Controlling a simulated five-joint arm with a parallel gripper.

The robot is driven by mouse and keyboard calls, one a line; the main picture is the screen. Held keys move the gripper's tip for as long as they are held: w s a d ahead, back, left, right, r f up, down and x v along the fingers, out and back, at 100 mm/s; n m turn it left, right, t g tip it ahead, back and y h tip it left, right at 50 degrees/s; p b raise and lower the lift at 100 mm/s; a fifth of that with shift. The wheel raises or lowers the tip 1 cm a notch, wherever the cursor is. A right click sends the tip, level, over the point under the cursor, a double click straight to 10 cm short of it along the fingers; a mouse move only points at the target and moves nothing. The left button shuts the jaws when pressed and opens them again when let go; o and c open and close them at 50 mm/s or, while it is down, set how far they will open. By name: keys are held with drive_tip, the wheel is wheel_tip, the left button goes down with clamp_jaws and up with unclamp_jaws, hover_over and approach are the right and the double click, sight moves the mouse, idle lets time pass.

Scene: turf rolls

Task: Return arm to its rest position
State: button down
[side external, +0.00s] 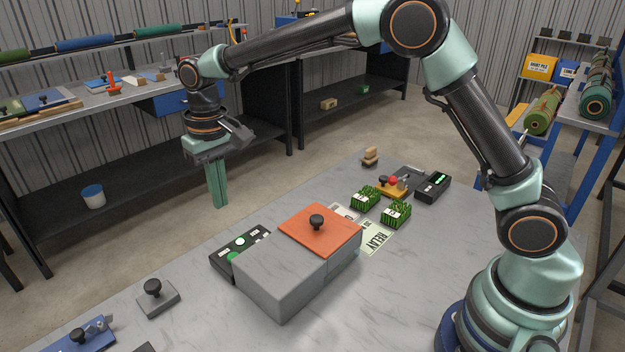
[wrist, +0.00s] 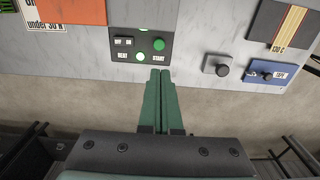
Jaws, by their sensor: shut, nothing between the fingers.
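My gripper (side external: 219,205) hangs at the left in the side external view, pointing down beyond the far edge of the grey marbled table (side external: 420,275). Its two green fingers are together, with nothing between them. In the wrist view the closed fingertips (wrist: 160,72) show just below the dark control panel (wrist: 140,45), which has green lights and a green button. That panel (side external: 226,262) also shows in the side external view, beside the grey block. My arm is stretched out across the table from its base at the lower right.
A grey block (side external: 270,285) carries an orange plate (side external: 320,228) with a black knob. Two green turf pieces (side external: 365,199) (side external: 396,215) lie near a RELAY card (side external: 376,240). A grey knobbed block (side external: 157,298) stands at the lower left. A long workbench (side external: 140,98) runs behind my gripper.

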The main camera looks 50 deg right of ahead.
drive_tip(key=s+d+r+t, duration=0.3)
drive_tip(key=s+d+r, duration=0.5)
drive_tip(key=d+r, duration=0.15)
drive_tip(key=s+d+f+t, duration=0.1)
drive_tip(key=s+d+t, duration=0.1)
drive_tip(key=s+d, duration=0.5)
drive_tip(key=s, duration=0.4)
drive_tip(key=shift+f, duration=0.3)
